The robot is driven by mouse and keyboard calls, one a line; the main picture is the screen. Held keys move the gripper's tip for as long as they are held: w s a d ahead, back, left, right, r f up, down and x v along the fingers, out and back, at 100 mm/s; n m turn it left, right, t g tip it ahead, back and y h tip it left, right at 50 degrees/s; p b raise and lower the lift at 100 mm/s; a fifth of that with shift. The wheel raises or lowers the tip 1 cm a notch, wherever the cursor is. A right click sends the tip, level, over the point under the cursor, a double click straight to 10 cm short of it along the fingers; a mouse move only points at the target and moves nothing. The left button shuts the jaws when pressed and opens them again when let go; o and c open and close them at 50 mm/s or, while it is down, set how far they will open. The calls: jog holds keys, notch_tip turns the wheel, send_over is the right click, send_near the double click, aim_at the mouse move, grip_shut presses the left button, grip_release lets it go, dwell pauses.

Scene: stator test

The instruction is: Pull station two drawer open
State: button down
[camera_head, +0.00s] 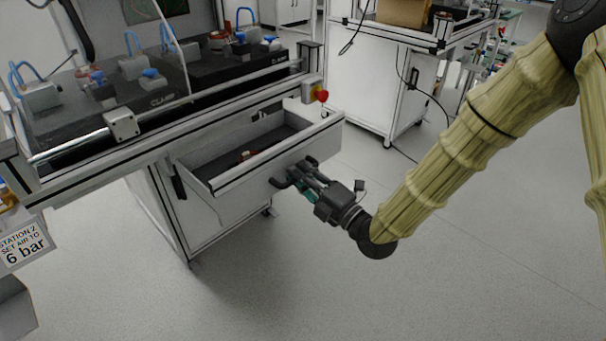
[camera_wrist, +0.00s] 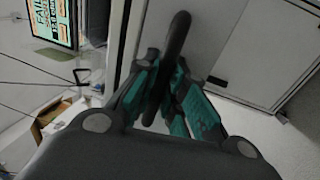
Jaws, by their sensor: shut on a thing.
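The station two drawer (camera_head: 238,178) is white with a dark inside. It stands pulled out from under the bench in the head view, and a small reddish thing (camera_head: 247,155) lies in it. My gripper (camera_head: 293,180) is at the drawer's front, shut on the dark bar handle (camera_head: 277,183). In the wrist view the handle (camera_wrist: 177,45) runs between the teal-lined fingers of my gripper (camera_wrist: 168,90). The fingers hide part of the handle. A sign (camera_head: 24,246) reading "STATION 2 SET AIR TO 6 bar" hangs at the left.
The bench top (camera_head: 215,75) above carries clamps with blue handles. A red emergency button (camera_head: 322,96) sits at its right corner, above the drawer. Another white workstation (camera_head: 365,85) stands behind at the right. The grey floor (camera_head: 300,290) in front is clear.

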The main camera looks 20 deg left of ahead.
jog(key=c, duration=1.5)
grip_release()
jog(key=shift+o, duration=0.2)
jog(key=shift+d, duration=0.1)
jog(key=v, duration=1.2)
